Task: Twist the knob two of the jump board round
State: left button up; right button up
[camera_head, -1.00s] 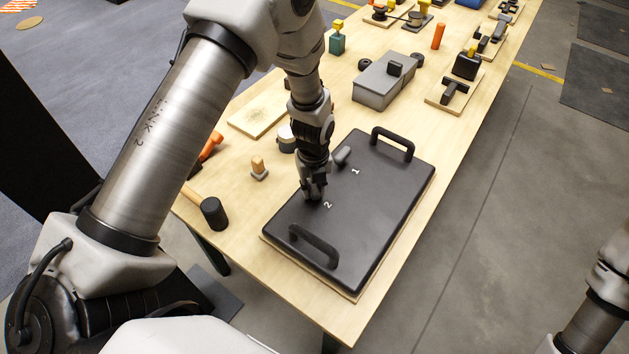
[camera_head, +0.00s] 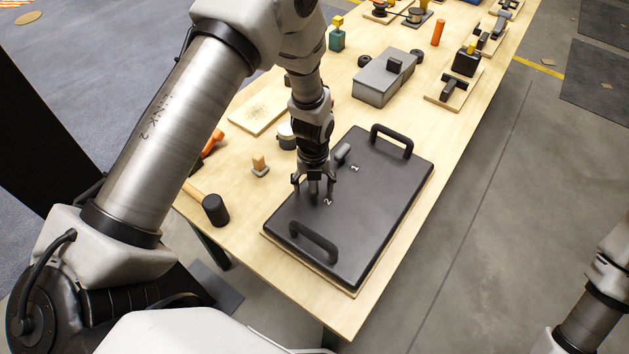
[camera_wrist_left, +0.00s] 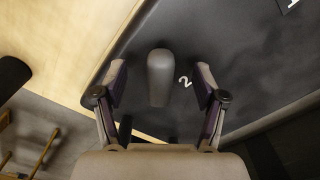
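The jump board (camera_head: 352,225) is a dark slab with two black handles, lying on the wooden table. Knob two, a grey rounded bar (camera_head: 315,186), stands beside the white "2". It also shows in the left wrist view (camera_wrist_left: 160,78), lengthwise up the picture. My left gripper (camera_head: 314,183) points down over it with its fingers spread. In the wrist view the fingers (camera_wrist_left: 161,82) are on either side of the knob, with a gap at each side. Knob one (camera_head: 342,154), grey, is near the "1". My right gripper is out of view.
Several small fixtures fill the far table. The board's right side is clear.

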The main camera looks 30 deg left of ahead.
pick_arm(q)
notch_tip(320, 180, up, 7)
jog(key=p, duration=0.6)
jog(key=shift+r, duration=0.1)
